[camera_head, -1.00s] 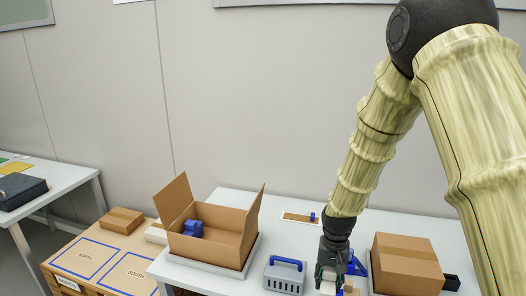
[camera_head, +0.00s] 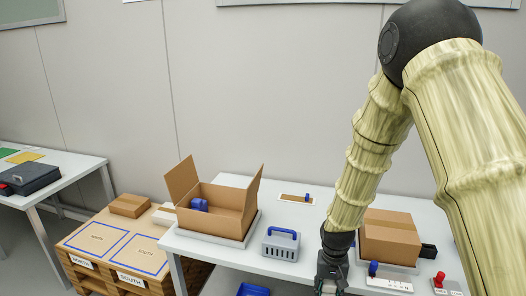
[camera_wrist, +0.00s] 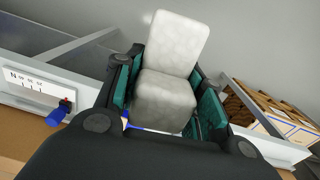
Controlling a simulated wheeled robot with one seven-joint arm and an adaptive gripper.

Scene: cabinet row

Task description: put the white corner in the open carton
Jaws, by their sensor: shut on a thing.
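The white corner (camera_wrist: 168,95), an L-shaped white block, fills the middle of the wrist view between my gripper's fingers. My gripper (camera_wrist: 155,100) is shut on it, with the green-lined fingers on either side. In the head view my gripper (camera_head: 330,287) is low at the bottom edge, in front of the table; the corner is barely visible there. The open carton (camera_head: 234,221) stands on the table to the left of my gripper, flaps up, with a blue part (camera_head: 199,204) inside.
A grey case with a blue handle (camera_head: 281,244) stands between the carton and my gripper. A closed box (camera_head: 390,238) is at right, near a red-knobbed plate (camera_head: 440,281). A blue bin (camera_head: 253,290) is at the bottom edge. A pallet (camera_head: 112,247) is at left.

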